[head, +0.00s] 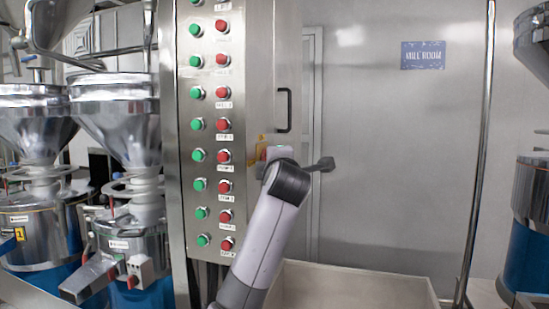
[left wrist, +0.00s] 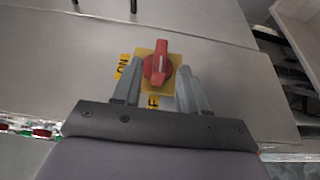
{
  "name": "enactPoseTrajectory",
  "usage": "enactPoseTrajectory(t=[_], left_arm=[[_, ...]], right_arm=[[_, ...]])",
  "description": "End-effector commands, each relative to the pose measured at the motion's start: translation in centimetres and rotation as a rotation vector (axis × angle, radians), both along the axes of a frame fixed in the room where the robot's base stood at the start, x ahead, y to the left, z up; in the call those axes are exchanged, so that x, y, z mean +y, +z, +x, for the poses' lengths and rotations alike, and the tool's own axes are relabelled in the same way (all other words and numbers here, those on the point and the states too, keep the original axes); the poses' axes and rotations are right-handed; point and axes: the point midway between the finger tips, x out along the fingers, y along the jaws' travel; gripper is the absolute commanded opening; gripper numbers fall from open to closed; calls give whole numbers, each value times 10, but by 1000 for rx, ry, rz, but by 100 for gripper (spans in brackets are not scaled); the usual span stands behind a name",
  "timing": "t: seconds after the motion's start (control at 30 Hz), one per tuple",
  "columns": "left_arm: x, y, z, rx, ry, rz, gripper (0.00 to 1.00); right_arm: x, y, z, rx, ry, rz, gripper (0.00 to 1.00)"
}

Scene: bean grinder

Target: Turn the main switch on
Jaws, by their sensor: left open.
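The main switch is a red rotary knob (left wrist: 158,64) with a white line, on a yellow plate (left wrist: 174,84). In the left wrist view its grip stands roughly upright. A yellow "ON" label (left wrist: 122,67) is at its left, and a partly covered yellow label (left wrist: 153,102) is below. My left gripper (left wrist: 159,68) is open, with one finger on each side of the knob. I cannot tell whether the fingers touch it. In the head view my left arm's wrist hides most of the switch; yellow labelling (head: 261,142) shows beside it. My right gripper is not in view.
The steel cabinet (head: 252,60) carries columns of green and red buttons (head: 223,125) left of my arm. A dark door handle (head: 284,110) is above the wrist. Grinders with steel hoppers (head: 110,100) stand at the left, another machine (head: 530,200) at the right. A pale bin (head: 350,285) lies below.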

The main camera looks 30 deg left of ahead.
Motion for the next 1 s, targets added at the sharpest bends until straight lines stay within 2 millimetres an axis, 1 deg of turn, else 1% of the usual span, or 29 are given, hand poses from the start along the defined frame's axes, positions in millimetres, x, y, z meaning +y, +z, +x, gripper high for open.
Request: enactPoseTrajectory(t=[0.03, 0.1, 0.3, 0.67, 0.7, 0.77, 0.8, 0.83, 1.0], left_arm=[[5, 3, 6, 3, 3, 3, 43], [11, 2, 13, 3, 2, 3, 43], [20, 1, 26, 1, 0, 2, 43], [23, 0, 30, 0, -1, 1, 43], [23, 0, 30, 0, -1, 1, 39], [22, 0, 30, 0, -1, 1, 20], [22, 0, 30, 0, -1, 1, 7], [22, 0, 30, 0, -1, 1, 0], [22, 0, 30, 2, -1, 1, 0]], right_arm=[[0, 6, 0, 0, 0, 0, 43], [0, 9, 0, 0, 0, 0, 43], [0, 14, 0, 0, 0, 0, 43], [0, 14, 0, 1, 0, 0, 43], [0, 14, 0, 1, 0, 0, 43], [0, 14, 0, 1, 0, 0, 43], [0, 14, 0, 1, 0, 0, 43], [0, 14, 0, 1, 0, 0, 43], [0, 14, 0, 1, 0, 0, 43]])
